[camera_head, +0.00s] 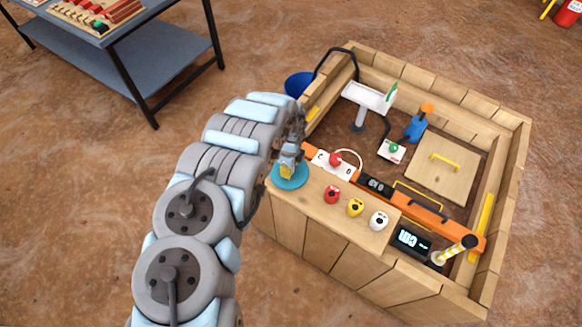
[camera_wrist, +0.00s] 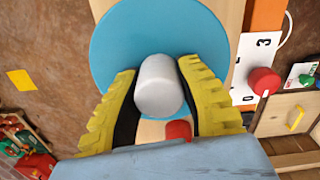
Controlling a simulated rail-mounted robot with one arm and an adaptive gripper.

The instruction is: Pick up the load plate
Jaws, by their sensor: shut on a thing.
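The load plate is a flat teal disc (camera_head: 300,181) at the left end of the wooden counter in the head view. In the wrist view the disc (camera_wrist: 120,45) is large and has a grey round knob (camera_wrist: 158,92) on top. My gripper (camera_head: 289,166) is over the disc. In the wrist view, the two yellow ribbed fingers of my gripper (camera_wrist: 158,75) stand on both sides of the knob, shut on it. I cannot tell whether the disc touches the counter. My gripper hides part of the disc in the head view.
On the wooden counter (camera_head: 318,207) sit a red (camera_head: 332,194), a yellow (camera_head: 355,207) and a white (camera_head: 379,221) knob-like weight. An orange beam (camera_head: 450,224) with a white scale panel and red knob (camera_head: 336,159) runs behind them. A display (camera_head: 411,241) stands at right.

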